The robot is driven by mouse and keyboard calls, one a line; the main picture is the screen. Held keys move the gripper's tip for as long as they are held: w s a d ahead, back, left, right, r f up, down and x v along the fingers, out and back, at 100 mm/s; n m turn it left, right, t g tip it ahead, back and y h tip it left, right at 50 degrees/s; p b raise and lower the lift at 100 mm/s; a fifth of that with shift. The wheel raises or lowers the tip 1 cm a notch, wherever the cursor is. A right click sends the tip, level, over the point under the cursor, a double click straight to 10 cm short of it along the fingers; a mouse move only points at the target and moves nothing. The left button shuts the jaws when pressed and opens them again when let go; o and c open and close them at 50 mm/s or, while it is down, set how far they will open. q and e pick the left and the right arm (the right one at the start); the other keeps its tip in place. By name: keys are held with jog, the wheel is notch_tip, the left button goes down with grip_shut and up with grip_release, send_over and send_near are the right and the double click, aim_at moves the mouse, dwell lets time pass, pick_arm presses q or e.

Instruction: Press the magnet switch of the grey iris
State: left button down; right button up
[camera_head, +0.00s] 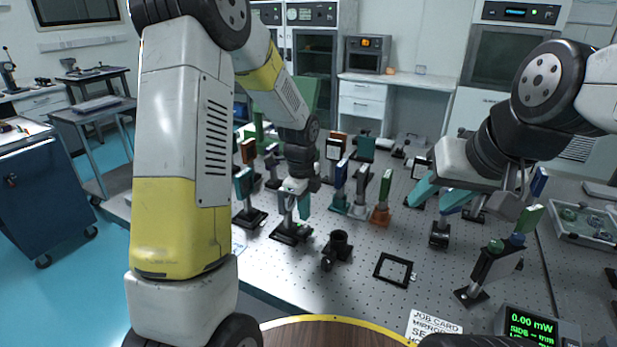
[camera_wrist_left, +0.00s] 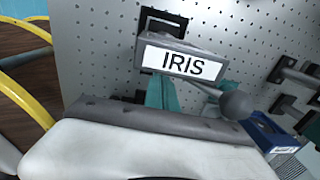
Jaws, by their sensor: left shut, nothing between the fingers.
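In the left wrist view a white label reading IRIS (camera_wrist_left: 182,64) sits on a dark grey block, close in front of my left gripper (camera_wrist_left: 162,95). A grey rod with a round ball end (camera_wrist_left: 236,104) sticks out to the right of the label; I cannot tell whether it is the magnet switch. In the head view my left gripper (camera_head: 304,206) points down, its teal fingers shut and empty, at a post on a black base (camera_head: 290,234). Contact cannot be made out. My right gripper (camera_head: 440,196) hangs over the table's right side, its teal fingers apart and empty.
Several optics on posts crowd the perforated table, including an orange-based one (camera_head: 381,216) right of my left gripper. A black mount (camera_head: 337,250) and a black square frame (camera_head: 394,270) lie nearer. A power meter (camera_head: 540,326) stands at the front right.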

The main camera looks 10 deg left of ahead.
aim_at(307, 226)
pick_arm(q)
notch_tip(307, 226, up, 11)
jog(key=w, duration=0.1)
jog(key=shift+w+d, duration=0.2)
jog(key=shift+d, duration=0.1)
jog(key=shift+f, duration=0.1)
jog(key=s+a+r+n+t, duration=0.2)
jog(key=s+a+r+n, duration=0.2)
jog(key=s+r+n, duration=0.55)
jog(key=s+a+r+n+t+h, duration=0.1)
jog(key=s+n+t, duration=0.2)
jog(key=s+n, duration=0.9)
jog(key=shift+s+a+r+h, duration=0.25)
jog(key=shift+s+h, duration=0.15)
jog(key=shift+s, duration=0.55)
